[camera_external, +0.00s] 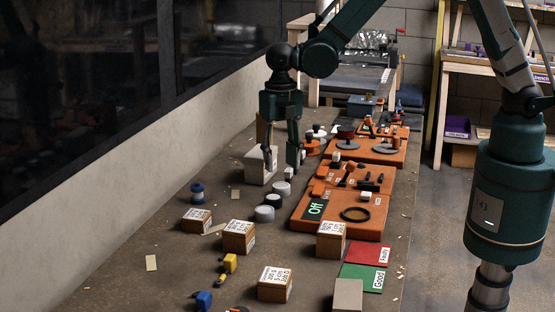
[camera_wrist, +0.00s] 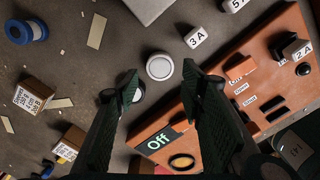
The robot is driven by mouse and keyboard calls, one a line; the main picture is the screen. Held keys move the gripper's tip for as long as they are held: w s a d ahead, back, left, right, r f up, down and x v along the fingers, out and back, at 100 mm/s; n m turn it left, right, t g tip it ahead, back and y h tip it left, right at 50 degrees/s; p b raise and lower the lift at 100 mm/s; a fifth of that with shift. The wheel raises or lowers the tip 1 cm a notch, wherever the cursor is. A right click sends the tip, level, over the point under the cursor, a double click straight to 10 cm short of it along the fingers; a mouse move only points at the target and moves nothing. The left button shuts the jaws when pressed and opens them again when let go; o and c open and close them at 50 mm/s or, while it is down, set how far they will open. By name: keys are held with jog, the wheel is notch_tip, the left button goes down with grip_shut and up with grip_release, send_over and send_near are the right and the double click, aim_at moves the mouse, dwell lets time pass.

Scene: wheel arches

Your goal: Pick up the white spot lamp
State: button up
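A round, pale disc with a lighter face, which looks like the white spot lamp (camera_wrist: 160,66), lies on the table between and just beyond my fingertips in the wrist view. My gripper (camera_external: 281,168) points down above the table, behind this row. Its fingers are spread apart with nothing between them, and they also show in the wrist view (camera_wrist: 161,75). My left finger partly covers a second pale disc (camera_wrist: 138,93). I cannot tell the exact fingertip height.
A white-grey box (camera_external: 257,167) stands close left of my gripper. A "3 A" cube (camera_wrist: 196,37) lies near the lamp. Orange panels (camera_external: 340,227) with parts line the right.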

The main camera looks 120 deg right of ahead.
aim_at(281, 185)
jog(key=shift+f, duration=1.25)
jog(key=shift+a+f+b, duration=0.2)
jog(key=shift+f+b, duration=0.15)
jog(key=shift+f, duration=2.25)
jog(key=c, duration=0.7)
